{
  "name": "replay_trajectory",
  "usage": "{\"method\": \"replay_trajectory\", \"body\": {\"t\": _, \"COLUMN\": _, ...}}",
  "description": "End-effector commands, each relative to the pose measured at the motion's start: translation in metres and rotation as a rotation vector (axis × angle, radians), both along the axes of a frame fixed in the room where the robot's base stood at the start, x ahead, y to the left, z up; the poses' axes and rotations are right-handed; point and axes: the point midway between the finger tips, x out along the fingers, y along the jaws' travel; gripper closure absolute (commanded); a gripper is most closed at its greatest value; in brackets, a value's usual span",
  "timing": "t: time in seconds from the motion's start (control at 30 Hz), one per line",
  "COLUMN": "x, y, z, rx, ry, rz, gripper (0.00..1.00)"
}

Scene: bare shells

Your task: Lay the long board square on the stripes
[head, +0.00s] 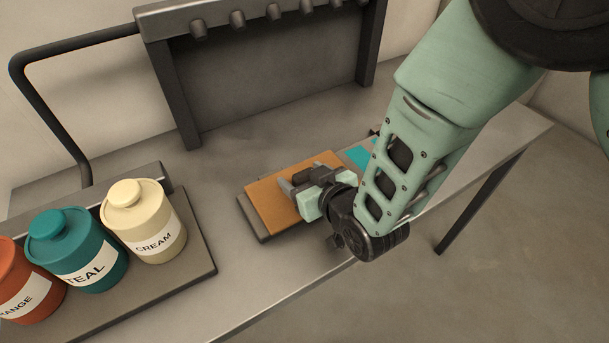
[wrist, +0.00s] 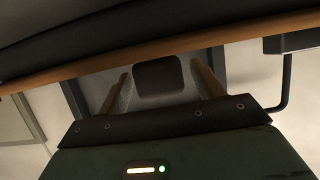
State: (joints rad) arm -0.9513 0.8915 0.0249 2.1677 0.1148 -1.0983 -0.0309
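The orange-brown board (head: 271,207) lies flat over a dark grey slab (head: 255,229) near the table's front edge. Its orange edge crosses the wrist view (wrist: 232,38), just past my fingertips. My gripper (head: 293,181) is above the board's right part in the head view, reaching left. In the wrist view my fingers (wrist: 163,76) stand apart. A dark block shows between them; I cannot tell what it is. I cannot tell whether my gripper touches the board. A teal patch (head: 360,157), perhaps a stripe, shows right of the board, partly hidden by my arm.
On a dark tray (head: 196,262) at left stand a cream jar (head: 144,222), a teal jar (head: 75,250) and an orange jar (head: 22,283). A dark rack (head: 270,80) with knobs stands behind. Grey table (head: 225,160) is clear between rack and board.

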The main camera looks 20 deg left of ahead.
Motion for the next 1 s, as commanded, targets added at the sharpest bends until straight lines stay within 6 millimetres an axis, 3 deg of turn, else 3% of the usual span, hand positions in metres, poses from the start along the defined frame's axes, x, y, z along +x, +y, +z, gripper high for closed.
{"method": "replay_trajectory", "body": {"t": 0.3, "x": -0.002, "y": -0.003, "z": 0.005, "rx": 0.000, "ry": 0.000, "rz": 0.000, "gripper": 0.33}}
{"method": "replay_trajectory", "body": {"t": 0.7, "x": -0.050, "y": -0.059, "z": 0.034, "rx": 0.000, "ry": 0.000, "rz": -0.001, "gripper": 0.33}}
{"method": "replay_trajectory", "body": {"t": 1.0, "x": -0.071, "y": -0.083, "z": 0.048, "rx": 0.001, "ry": -0.001, "rz": 0.000, "gripper": 0.33}}
